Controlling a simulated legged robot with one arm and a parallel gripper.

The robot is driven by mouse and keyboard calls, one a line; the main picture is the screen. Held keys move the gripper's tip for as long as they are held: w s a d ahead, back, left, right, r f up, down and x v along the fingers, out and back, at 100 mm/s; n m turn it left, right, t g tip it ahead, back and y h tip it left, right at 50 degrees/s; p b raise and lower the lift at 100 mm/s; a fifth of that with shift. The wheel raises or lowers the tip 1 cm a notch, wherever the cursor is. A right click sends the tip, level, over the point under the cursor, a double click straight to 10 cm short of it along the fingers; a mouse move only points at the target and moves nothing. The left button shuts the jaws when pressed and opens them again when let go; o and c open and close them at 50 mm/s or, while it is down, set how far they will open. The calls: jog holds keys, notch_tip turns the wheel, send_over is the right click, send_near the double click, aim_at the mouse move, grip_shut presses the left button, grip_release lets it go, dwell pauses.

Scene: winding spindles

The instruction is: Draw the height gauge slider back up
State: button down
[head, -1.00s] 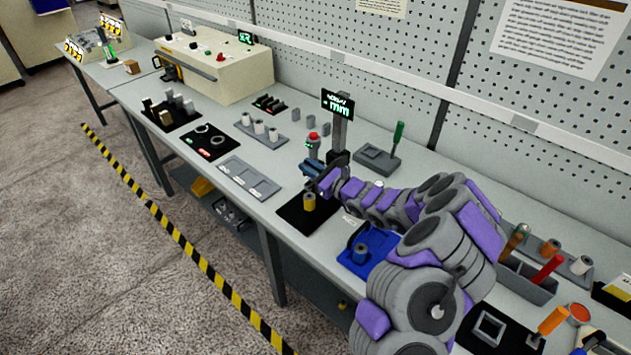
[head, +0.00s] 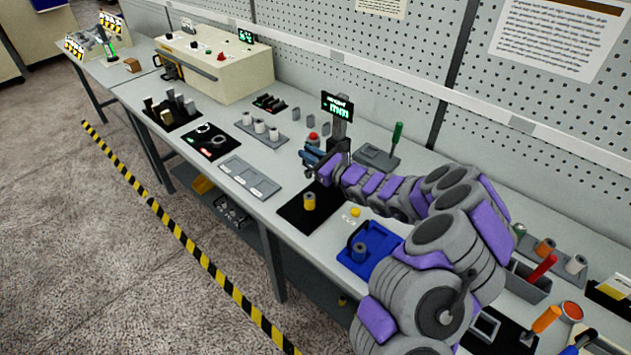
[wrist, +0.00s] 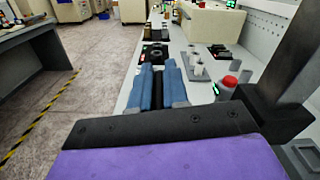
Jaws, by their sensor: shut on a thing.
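The height gauge has a dark upright column (head: 339,132) topped by a display (head: 337,105) with green text. In the wrist view its column (wrist: 300,55) rises on the right, with a dark block, the slider (wrist: 268,110), around it. My gripper (head: 311,158) is beside the column, above the black mat (head: 290,213). In the wrist view its blue fingers (wrist: 158,88) are close together with a dark strip between them, shut on a part of the slider. The arm partly hides the slider in the head view. A brass spindle (head: 309,202) stands upright on the mat below, apart from the gripper.
A red-topped grey post (head: 313,140) stands close behind the gripper. A blue fixture (head: 368,252) with a grey part and a yellow button (head: 355,212) are nearer me. A green-handled tool (head: 396,138) stands to the right.

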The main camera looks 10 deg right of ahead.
jog(key=shift+r+p, duration=1.5)
jog(key=shift+r, duration=1.8)
jog(key=c, duration=1.1)
grip_release()
jog(key=shift+d, duration=0.1)
jog(key=p+v, duration=0.1)
jog(key=v, duration=0.6)
jog(key=shift+f, duration=0.1)
